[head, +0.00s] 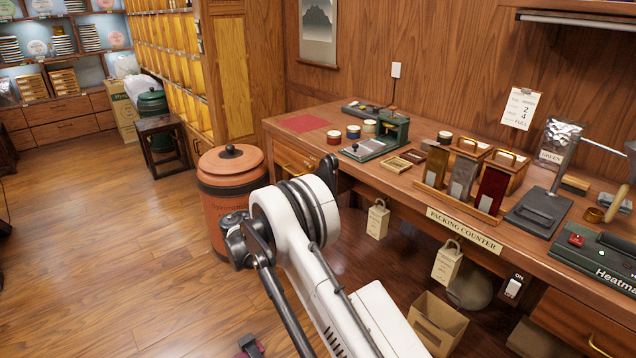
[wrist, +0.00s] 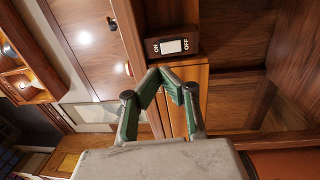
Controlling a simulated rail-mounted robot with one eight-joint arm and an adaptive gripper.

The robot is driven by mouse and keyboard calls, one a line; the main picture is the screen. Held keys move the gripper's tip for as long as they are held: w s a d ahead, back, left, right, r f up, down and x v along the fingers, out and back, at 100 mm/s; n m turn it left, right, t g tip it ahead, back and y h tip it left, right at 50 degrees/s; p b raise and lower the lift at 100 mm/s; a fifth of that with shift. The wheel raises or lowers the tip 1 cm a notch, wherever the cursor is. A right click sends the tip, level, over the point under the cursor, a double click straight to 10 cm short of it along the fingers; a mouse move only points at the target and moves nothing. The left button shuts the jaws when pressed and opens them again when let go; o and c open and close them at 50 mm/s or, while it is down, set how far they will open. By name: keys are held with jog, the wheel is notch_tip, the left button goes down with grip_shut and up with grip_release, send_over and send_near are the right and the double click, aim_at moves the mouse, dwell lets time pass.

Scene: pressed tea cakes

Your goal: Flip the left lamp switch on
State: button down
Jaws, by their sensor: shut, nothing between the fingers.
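In the wrist view a dark switch box (wrist: 172,45) with a white rocker and ON and OFF lettering sits on a wooden panel, just beyond my fingertips. ON is at its left end and OFF at its right. My gripper (wrist: 158,71) is shut and empty, its green-padded fingers meeting at the tips, apart from the switch as far as I can see. In the head view a white switch (head: 513,288) labelled ON is below the counter's front edge. I cannot tell whether both are the same switch. Which way the rocker is tipped is unclear. My gripper is not clear in the head view.
The packing counter (head: 450,185) runs along the right wall. Tags (head: 447,263) hang from its front, and an open cardboard box (head: 437,322) stands below. A brown lidded urn (head: 232,185) stands at the counter's left end. The floor at left is clear.

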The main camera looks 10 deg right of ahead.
aim_at(331, 178)
jog(key=shift+a+f+h, duration=0.3)
jog(key=shift+a+f, duration=0.6)
jog(key=shift+f, duration=0.05)
jog(key=shift+w+d, duration=0.1)
jog(key=b+x, duration=0.2)
jog(key=x, duration=1.2)
